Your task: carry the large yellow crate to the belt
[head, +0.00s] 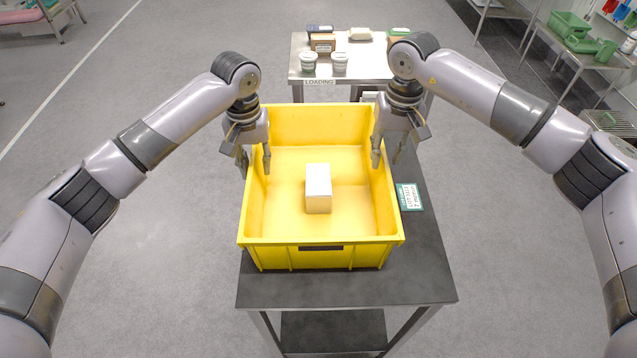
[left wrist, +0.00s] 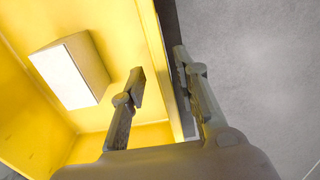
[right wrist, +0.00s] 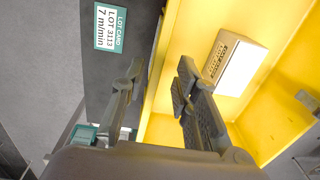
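The large yellow crate (head: 320,256) stands on a dark-topped table (head: 420,270), with a white-topped box (head: 318,188) inside it. My left gripper (head: 255,166) is at the crate's left wall. In the left wrist view its fingers (left wrist: 160,80) are apart, one inside and one outside the wall, with space showing. My right gripper (head: 387,162) straddles the right wall likewise. In the right wrist view its fingers (right wrist: 160,80) are apart on both sides of the wall. I cannot make out a belt.
A green-edged lot card (head: 409,197) lies on the table right of the crate. Behind stands a table marked LOADING (head: 319,82) with tubs (head: 308,62) and boxes. Shelves with green bins (head: 570,25) are at the far right.

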